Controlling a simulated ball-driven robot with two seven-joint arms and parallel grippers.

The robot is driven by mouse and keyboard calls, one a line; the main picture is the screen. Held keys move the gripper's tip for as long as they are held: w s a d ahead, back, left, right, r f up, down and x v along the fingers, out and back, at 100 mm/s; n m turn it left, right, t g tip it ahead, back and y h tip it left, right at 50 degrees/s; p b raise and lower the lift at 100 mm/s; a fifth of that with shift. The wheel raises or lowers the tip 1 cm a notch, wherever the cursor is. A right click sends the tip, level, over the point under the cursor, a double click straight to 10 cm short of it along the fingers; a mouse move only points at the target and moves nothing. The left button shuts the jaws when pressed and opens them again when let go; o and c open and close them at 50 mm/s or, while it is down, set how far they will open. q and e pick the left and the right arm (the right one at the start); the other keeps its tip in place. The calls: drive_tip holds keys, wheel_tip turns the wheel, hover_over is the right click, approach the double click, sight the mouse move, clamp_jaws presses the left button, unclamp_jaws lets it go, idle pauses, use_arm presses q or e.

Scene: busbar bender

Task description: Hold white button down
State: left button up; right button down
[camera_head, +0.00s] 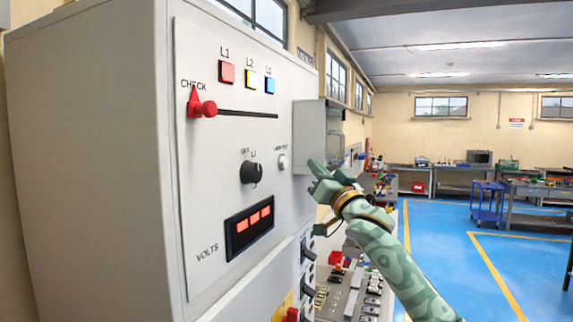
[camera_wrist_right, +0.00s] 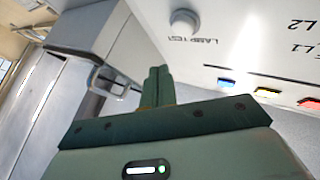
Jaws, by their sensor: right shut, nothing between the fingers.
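The white button (camera_head: 283,161) is a small round knob beside the "LAMP TEST" label, on the right part of the grey panel (camera_head: 215,160). It also shows in the right wrist view (camera_wrist_right: 184,23), at the top, above and slightly right of the fingertips. My right gripper (camera_head: 313,165) is to the right of the button in the head view, apart from it. Its green fingers (camera_wrist_right: 158,72) are shut together with nothing between them. My left gripper is not in view.
The panel also has red, yellow and blue lamps (camera_head: 249,78), a red slider knob (camera_head: 203,109), a black rotary switch (camera_head: 251,172) and a red display (camera_head: 249,228). A grey box (camera_head: 309,137) stands just behind the gripper. Open blue floor (camera_head: 455,245) lies to the right.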

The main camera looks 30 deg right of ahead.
sight(285, 162)
drive_tip(key=shift+w+a+p, duration=0.35)
drive_tip(key=shift+w+a, duration=0.95)
drive_tip(key=shift+w, duration=0.15)
drive_tip(key=shift+r, duration=0.1)
idle(1.0)
drive_tip(key=shift+w+a+p, duration=0.3)
drive_tip(key=shift+w+a, duration=0.3)
drive_tip(key=shift+w, duration=0.05)
idle(2.2)
idle(0.5)
drive_tip(key=shift+s+d+p, duration=0.55)
drive_tip(key=shift+s, duration=0.1)
